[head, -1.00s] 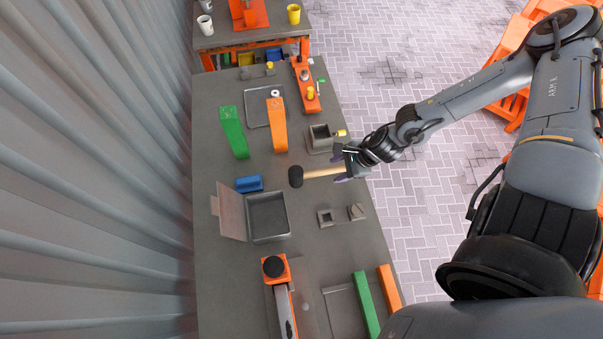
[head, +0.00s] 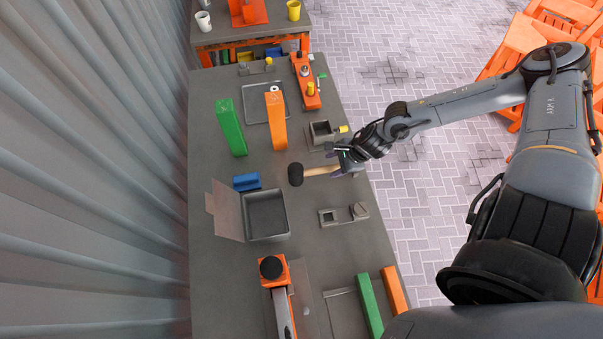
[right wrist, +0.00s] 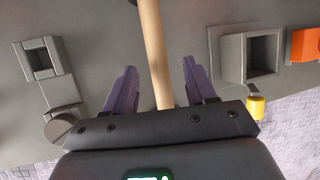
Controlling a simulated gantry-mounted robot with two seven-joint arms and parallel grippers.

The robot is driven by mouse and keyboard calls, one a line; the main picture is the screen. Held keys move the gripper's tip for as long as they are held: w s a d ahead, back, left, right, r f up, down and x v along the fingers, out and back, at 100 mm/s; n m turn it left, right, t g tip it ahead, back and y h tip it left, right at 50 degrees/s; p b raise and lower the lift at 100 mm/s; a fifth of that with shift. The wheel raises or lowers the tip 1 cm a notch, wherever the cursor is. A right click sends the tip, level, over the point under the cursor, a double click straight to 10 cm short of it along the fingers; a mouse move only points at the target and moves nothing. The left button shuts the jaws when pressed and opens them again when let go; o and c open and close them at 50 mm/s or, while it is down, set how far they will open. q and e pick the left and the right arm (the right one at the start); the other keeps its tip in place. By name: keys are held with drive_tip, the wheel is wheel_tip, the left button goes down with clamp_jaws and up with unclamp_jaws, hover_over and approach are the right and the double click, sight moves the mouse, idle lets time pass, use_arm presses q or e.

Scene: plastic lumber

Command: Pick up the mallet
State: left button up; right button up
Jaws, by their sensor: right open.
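The mallet has a black head (head: 296,174) and a light wooden handle (head: 318,171), and lies on the grey table with its handle pointing right. My right gripper (head: 338,163) is at the handle's right part. In the right wrist view the handle (right wrist: 154,50) runs between the two purple fingers of my right gripper (right wrist: 160,85), which are open with a gap on each side. My left gripper is not seen.
A grey square holder (head: 321,132) with a yellow knob stands just beyond the handle. An open grey box (head: 266,237) and a blue block (head: 247,182) are left of the mallet. Orange (head: 277,125) and green (head: 230,127) bars stand beyond.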

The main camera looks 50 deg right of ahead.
sight(330, 168)
drive_tip(key=x, duration=0.1)
drive_tip(key=b+x, duration=0.1)
drive_tip(key=shift+s+f, duration=0.1)
drive_tip(key=shift+f, duration=0.4)
drive_tip(key=shift+x, duration=0.95)
drive_tip(key=shift+r, duration=0.1)
clamp_jaws()
